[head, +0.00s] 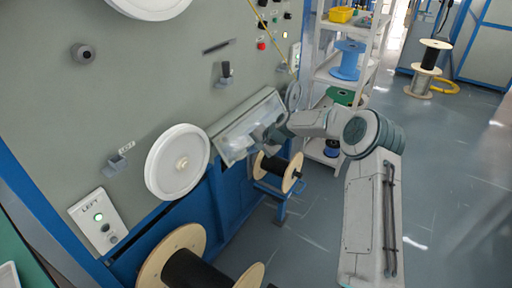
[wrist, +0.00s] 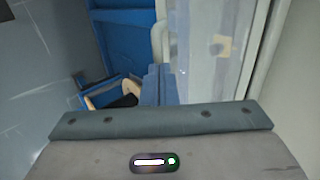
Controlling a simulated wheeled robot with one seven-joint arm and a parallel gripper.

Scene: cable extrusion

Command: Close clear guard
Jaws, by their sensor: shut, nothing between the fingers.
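The clear guard (head: 236,142) is a long, see-through cover with a pale frame on the grey machine front. It slants up to the right, beside the large white wheel. My gripper (head: 262,142) is at its lower right part, and in the head view it overlaps the guard. In the wrist view the guard (wrist: 205,45) fills the upper right as a hazy panel. My gripper's two blue-grey fingers (wrist: 159,82) are together and empty, just left of the panel. I cannot tell whether they touch it, or how far the guard stands open.
A white wheel (head: 178,162) is left of the guard. A black cable spool (head: 277,168) sits on a blue stand below. A larger spool (head: 172,256) is at the front. A shelf rack (head: 325,72) stands behind my arm.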

